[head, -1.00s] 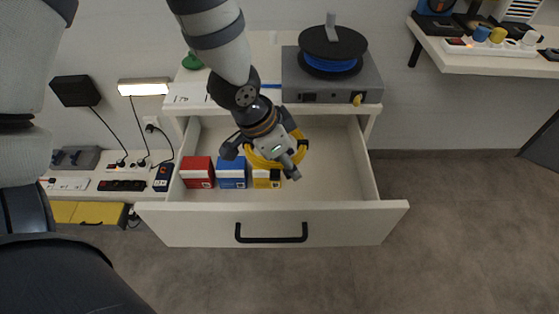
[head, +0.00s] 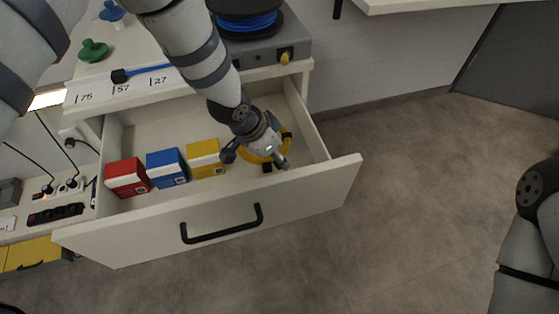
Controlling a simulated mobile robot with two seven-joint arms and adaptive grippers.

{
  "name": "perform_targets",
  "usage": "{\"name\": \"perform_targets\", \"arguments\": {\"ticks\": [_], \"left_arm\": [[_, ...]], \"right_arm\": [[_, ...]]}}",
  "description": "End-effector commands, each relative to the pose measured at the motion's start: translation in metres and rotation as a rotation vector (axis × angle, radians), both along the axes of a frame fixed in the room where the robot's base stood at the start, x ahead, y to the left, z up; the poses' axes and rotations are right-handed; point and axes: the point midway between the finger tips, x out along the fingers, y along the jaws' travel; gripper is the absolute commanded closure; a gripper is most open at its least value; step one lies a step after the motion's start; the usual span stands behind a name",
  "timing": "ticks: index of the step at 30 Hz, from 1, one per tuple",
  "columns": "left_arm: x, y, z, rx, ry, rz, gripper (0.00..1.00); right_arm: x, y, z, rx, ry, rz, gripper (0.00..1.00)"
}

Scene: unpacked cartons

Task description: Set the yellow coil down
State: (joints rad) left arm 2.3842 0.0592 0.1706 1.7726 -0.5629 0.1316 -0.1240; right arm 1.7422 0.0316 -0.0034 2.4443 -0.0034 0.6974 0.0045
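The yellow coil (head: 257,157) is inside the open drawer (head: 135,225), to the right of the yellow box. The gripper body hides much of the coil. A small black piece shows at the coil's near side. I cannot tell whether the coil touches the drawer floor. My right arm shows at the right edge, but its gripper is out of view.
A red box (head: 127,178), a blue box (head: 167,168) and a yellow box (head: 206,158) stand in a row in the drawer. The drawer front with its black handle (head: 222,226) is close to the coil. A blue cable spool (head: 247,22) sits on the grey unit above.

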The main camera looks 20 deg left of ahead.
Motion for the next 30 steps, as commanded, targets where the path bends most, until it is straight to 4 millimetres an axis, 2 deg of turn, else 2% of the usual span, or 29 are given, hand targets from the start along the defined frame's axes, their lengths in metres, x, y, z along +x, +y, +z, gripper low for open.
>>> {"name": "perform_targets", "arguments": {"ticks": [3, 8, 18, 19, 21, 30], "left_arm": [[0.006, -0.006, -0.011, -0.001, 0.001, 0.0, 0.94], [0.005, -0.005, -0.04, 0.0, 0.002, 0.001, 0.94], [0.006, -0.005, -0.042, 0.0, -0.001, 0.0, 0.94], [0.006, -0.005, -0.043, -0.001, -0.001, 0.0, 0.59], [0.006, -0.005, -0.042, 0.0, -0.001, 0.0, 0.43], [0.006, -0.005, -0.04, -0.001, -0.002, 0.0, 0.41]], "right_arm": [[-0.003, 0.0, -0.003, 0.0, 0.009, 0.001, 0.7], [-0.007, 0.0, -0.009, 0.0, 0.021, 0.001, 0.7], [-0.007, 0.0, -0.009, 0.0, 0.022, 0.001, 0.7], [-0.007, 0.0, -0.009, 0.0, 0.022, 0.001, 0.7], [-0.007, 0.0, -0.009, 0.0, 0.021, 0.001, 0.7], [-0.007, 0.0, -0.008, 0.0, 0.02, 0.001, 0.7]]}}
